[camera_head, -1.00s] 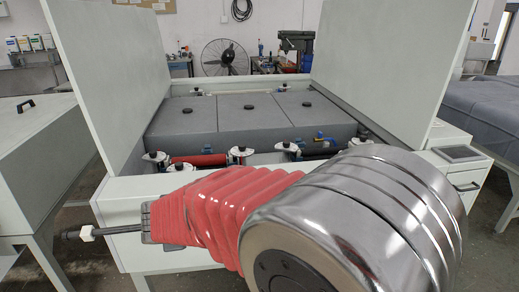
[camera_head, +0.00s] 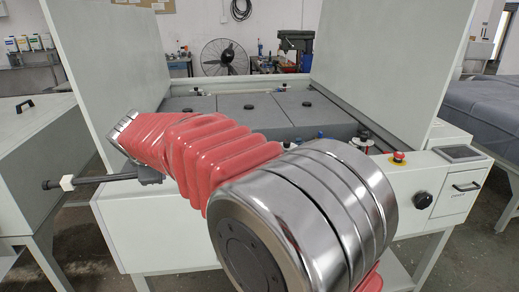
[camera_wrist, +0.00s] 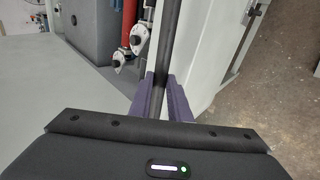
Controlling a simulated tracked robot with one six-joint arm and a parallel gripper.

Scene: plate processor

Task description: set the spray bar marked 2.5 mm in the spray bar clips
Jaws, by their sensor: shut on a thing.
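A dark bar (camera_wrist: 170,48) runs up through the middle of the wrist view, between the purple fingers of my gripper (camera_wrist: 163,92), which is shut on it. One end of the bar (camera_head: 108,180), with a white collar near its tip, sticks out left of my arm in the head view. No 2.5 mm mark can be read on it. The bar is along the front wall of the plate processor (camera_head: 150,225); its exact height above the rim is unclear. My arm hides most of the front trough in the head view. I cannot make out the spray bar clips.
Metal end fittings (camera_wrist: 124,61) and a red roller (camera_wrist: 130,14) lie left of the bar. Grey tank covers (camera_head: 240,115) fill the machine's middle. Raised side panels (camera_head: 100,60) flank it. A red button (camera_head: 398,157) and black knob (camera_head: 422,200) are at front right.

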